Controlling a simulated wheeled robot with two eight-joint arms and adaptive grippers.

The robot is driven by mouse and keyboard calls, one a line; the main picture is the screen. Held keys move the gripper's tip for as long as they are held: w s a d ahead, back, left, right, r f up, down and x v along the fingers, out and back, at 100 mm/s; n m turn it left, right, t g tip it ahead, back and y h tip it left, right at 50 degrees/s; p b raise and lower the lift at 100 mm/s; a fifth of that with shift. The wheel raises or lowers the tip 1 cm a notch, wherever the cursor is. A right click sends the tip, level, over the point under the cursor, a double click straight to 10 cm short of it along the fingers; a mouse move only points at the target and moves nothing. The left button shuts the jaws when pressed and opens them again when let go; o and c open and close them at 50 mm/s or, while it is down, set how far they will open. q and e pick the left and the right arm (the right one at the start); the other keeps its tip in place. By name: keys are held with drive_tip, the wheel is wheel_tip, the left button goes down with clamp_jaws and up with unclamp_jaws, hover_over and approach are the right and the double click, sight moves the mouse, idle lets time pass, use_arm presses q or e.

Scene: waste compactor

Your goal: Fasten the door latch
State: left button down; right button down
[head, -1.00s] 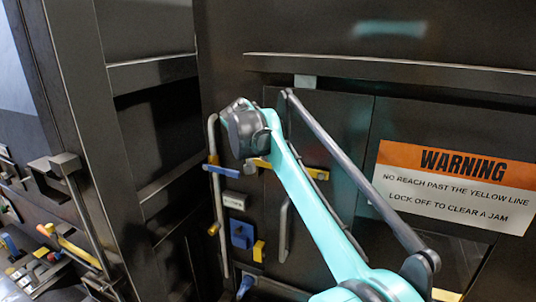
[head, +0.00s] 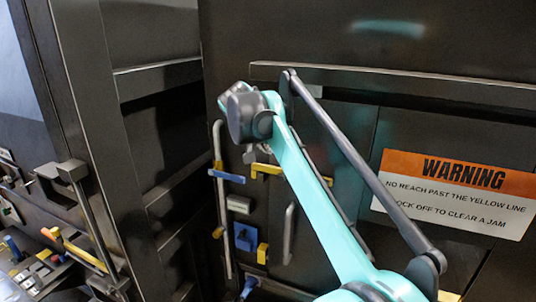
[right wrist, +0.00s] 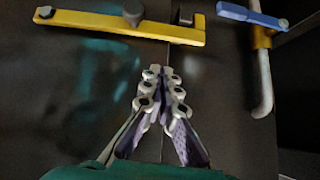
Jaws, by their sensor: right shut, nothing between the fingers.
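The door latch looks to be the yellow bar (head: 267,169) on the dark panel, left of my right arm in the head view and partly behind it. In the right wrist view the yellow bar (right wrist: 110,22) spans the top left, with a bolt at its left end and a dark round knob (right wrist: 133,12). A small dark block (right wrist: 183,16) sits at its upper edge near the right end; I cannot tell whether they engage. My right gripper (right wrist: 162,72) is shut and empty, its tips just below the bar in that view. My left gripper is out of view.
A blue lever (head: 227,177) crosses a grey vertical rod (head: 219,140) left of the latch. A grey handle (head: 288,232) and a blue padlock-like piece (head: 245,237) are lower down. A warning sign (head: 455,190) is at right, and a dark open frame stands at left.

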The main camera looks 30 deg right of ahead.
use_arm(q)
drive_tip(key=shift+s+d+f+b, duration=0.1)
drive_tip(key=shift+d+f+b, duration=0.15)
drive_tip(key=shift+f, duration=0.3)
use_arm(e)
drive_tip(key=v, duration=0.6)
drive_tip(key=shift+s+r, duration=0.25)
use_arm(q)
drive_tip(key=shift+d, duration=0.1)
